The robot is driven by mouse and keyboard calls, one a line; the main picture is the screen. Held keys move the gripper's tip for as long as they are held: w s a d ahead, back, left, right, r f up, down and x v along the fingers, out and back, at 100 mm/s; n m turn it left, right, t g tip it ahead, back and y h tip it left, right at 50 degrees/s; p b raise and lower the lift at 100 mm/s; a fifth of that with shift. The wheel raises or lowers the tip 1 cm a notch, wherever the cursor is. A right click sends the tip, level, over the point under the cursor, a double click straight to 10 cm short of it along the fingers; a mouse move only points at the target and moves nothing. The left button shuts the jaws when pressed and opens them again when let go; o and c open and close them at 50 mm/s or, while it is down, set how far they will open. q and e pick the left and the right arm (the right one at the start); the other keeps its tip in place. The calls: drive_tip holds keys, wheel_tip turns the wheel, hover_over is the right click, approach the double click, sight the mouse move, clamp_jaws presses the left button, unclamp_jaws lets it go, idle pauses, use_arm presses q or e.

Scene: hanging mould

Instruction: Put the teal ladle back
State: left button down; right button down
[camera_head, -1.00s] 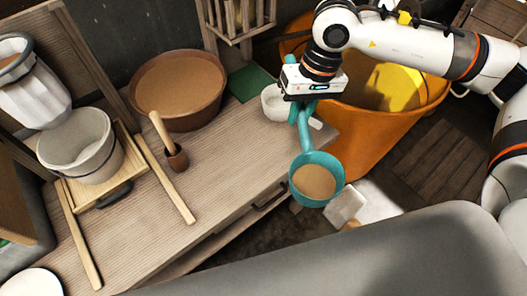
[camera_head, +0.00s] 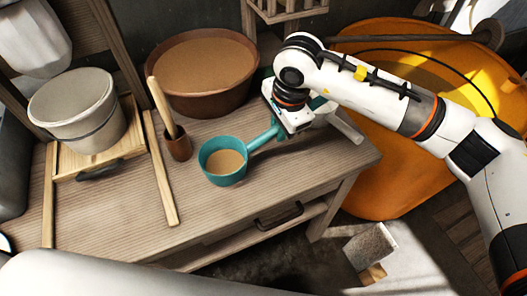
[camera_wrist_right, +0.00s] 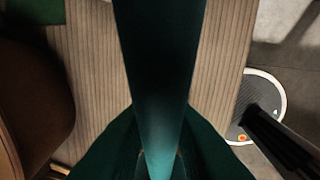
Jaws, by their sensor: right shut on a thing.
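The teal ladle (camera_head: 224,163) has a round cup with brown contents level inside it. It is over the table's right part, just right of the wooden pestle cup. I cannot tell whether its base touches the tabletop. My right gripper (camera_head: 279,128) is shut on the ladle's handle, to the right of the cup. In the right wrist view the teal handle (camera_wrist_right: 160,60) runs up the middle from between the fingers, and the ladle's cup is not seen. My left gripper is not in view.
A wide brown bowl (camera_head: 200,102) stands behind the ladle. A pestle cup (camera_head: 178,146) and a pale bucket (camera_head: 85,118) are to the left. A large orange tub (camera_head: 385,185) stands right of the table (camera_head: 225,218). The table's front is clear.

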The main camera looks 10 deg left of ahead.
drive_tip(key=shift+f+p, duration=0.3)
drive_tip(key=shift+f, duration=2.45)
drive_tip(key=shift+f, duration=0.15)
drive_tip(key=c, duration=1.3)
unclamp_jaws()
wheel_tip(320, 180, up, 12)
drive_tip(key=s+d+b, duration=0.1)
drive_tip(key=shift+s+d, duration=0.25)
drive_tip(key=shift+s, duration=0.1)
